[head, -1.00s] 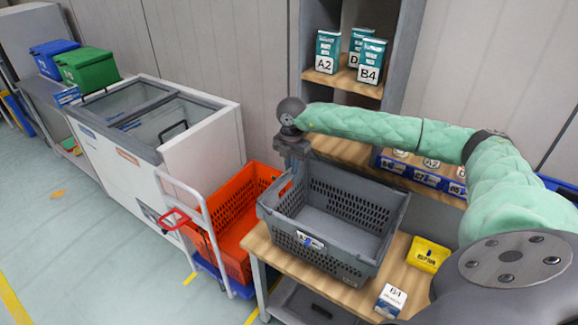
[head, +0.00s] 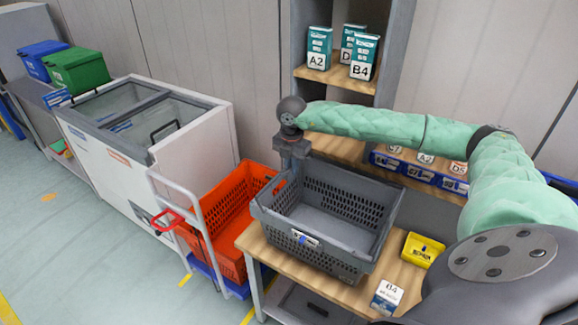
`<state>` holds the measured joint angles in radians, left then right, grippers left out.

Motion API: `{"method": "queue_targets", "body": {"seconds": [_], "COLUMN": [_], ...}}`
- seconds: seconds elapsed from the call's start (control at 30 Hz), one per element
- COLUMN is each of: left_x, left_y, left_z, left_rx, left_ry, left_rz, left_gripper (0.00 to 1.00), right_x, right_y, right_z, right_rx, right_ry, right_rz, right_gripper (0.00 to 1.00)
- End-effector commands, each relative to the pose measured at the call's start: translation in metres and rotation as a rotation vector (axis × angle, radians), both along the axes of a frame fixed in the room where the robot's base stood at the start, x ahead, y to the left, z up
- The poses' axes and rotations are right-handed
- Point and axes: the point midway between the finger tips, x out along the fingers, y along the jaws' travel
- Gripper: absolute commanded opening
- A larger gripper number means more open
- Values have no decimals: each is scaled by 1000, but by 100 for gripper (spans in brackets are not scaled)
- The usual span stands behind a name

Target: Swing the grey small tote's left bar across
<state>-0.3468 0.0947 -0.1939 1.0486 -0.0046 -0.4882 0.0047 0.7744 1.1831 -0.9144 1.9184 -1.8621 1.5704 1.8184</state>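The grey small tote (head: 318,251) stands on the wooden-topped table, open at the top and empty as far as I can see. Its inside floor is bare. My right gripper (head: 291,160) is at the tote's far left corner, pointing down by the rim. Its fingers are small and dark there, so I cannot tell whether they are open or touch the bar. The left bar is not clearly distinct from the tote's rim. My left gripper is not in the head view.
An orange tote (head: 232,262) on a trolley stands left of the table (head: 255,246). A yellow bin (head: 421,250) and a B4 box (head: 387,297) lie right of the tote. Shelves with boxes (head: 363,57) and blue bins (head: 421,170) are behind. A white freezer (head: 185,150) stands left.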

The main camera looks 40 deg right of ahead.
Motion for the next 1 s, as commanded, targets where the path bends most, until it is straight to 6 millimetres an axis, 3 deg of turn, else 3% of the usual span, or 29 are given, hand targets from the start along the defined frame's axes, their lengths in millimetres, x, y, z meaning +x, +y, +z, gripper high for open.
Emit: {"method": "queue_targets", "body": {"seconds": [1.0], "left_x": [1], "left_y": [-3], "left_z": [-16], "left_rx": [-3], "left_ry": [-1], "left_rz": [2], "left_gripper": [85], "right_x": [-23], "right_y": [-9], "right_z": [-11], "right_rx": [0], "right_ry": [1], "right_rz": [0], "right_gripper": [7]}}
